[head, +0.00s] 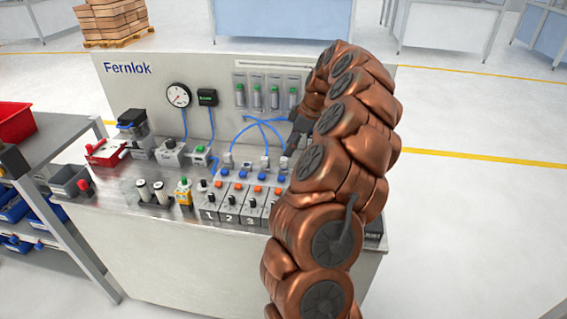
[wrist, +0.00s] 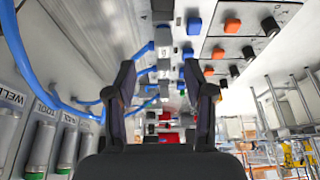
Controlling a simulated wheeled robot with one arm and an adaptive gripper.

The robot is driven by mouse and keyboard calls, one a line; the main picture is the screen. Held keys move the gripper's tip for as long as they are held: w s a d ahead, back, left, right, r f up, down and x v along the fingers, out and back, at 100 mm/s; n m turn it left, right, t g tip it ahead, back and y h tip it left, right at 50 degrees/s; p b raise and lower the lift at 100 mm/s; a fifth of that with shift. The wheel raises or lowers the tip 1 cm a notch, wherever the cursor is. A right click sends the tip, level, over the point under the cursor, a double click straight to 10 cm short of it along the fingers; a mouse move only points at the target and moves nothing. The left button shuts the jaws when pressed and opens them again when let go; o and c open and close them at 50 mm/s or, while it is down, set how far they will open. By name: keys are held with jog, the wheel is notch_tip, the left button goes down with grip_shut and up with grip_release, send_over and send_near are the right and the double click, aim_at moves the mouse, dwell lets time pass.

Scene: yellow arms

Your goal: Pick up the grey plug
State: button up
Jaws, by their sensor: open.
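A row of small grey fittings stands on the bench behind the numbered control blocks; one grey fitting (head: 228,160) is at the row's left end. I cannot tell which of them is the grey plug. In the wrist view a grey fitting (wrist: 164,36) stands in the same row, which runs away between my fingers. My gripper (wrist: 164,92) is open, with one dark finger on each side of the row. Nothing is clearly held between the fingers. In the head view my gripper (head: 293,140) is at the row's right end, and my copper arm hides part of it.
Blue hoses (head: 262,125) loop from the panel (head: 150,88) close to my gripper, and a blue hose (wrist: 30,50) curves left of the fingers. Green-topped cylinders (head: 257,98) hang behind. Numbered control blocks (head: 231,212) stand in front. A red box (head: 105,152) is at left.

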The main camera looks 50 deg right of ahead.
aim_at(285, 159)
jog(key=shift+s+p+x, duration=0.15)
jog(key=shift+p+x, duration=0.65)
jog(key=shift+x, duration=0.85)
jog(key=shift+s+p+x, duration=0.1)
jog(key=shift+p+x, duration=0.65)
jog(key=shift+x, duration=0.9)
jog(key=shift+a, duration=0.1)
grip_shut()
